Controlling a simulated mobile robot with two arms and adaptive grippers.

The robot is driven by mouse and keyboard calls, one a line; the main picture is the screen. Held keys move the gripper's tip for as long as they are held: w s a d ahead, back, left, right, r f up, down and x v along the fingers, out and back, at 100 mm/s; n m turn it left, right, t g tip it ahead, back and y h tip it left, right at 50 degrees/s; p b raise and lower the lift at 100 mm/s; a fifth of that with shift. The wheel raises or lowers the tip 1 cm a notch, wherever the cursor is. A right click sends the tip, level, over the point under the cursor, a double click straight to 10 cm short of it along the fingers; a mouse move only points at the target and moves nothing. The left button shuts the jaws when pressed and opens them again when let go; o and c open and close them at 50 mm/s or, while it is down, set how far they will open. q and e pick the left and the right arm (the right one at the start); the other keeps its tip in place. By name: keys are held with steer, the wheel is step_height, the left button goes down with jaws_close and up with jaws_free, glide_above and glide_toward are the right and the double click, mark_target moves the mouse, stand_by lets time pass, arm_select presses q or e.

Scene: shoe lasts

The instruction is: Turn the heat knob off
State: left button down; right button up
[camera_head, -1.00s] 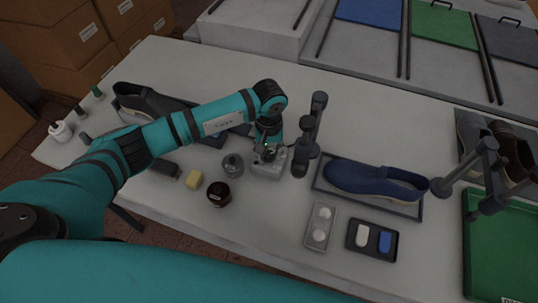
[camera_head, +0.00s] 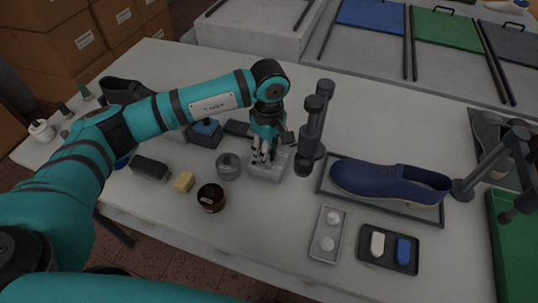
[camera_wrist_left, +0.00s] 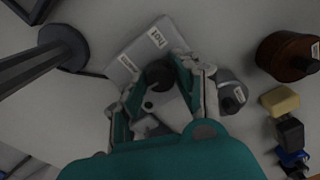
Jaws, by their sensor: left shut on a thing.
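The heat unit is a small light-grey box (camera_head: 267,173) on the table, below my left gripper (camera_head: 264,154). The fingers hide part of the knob and of the box face, so the knob's pointer position cannot be read. My right gripper is not in view.
A dark post stand (camera_head: 313,130) rises close to the right of the box. A grey jar (camera_head: 228,167), a brown jar (camera_head: 211,198) and a yellow block (camera_head: 184,182) stand to the left. A blue shoe (camera_head: 390,181) lies on a tray at right.

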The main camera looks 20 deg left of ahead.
arm_select(q)
steer(key=shift+n+b, duration=0.35)
steer(key=shift+n, duration=0.25)
steer(key=shift+w, duration=0.1)
steer(key=c, duration=1)
jaws_free()
step_height(320, 180, up, 12)
steer(key=shift+r, duration=0.1)
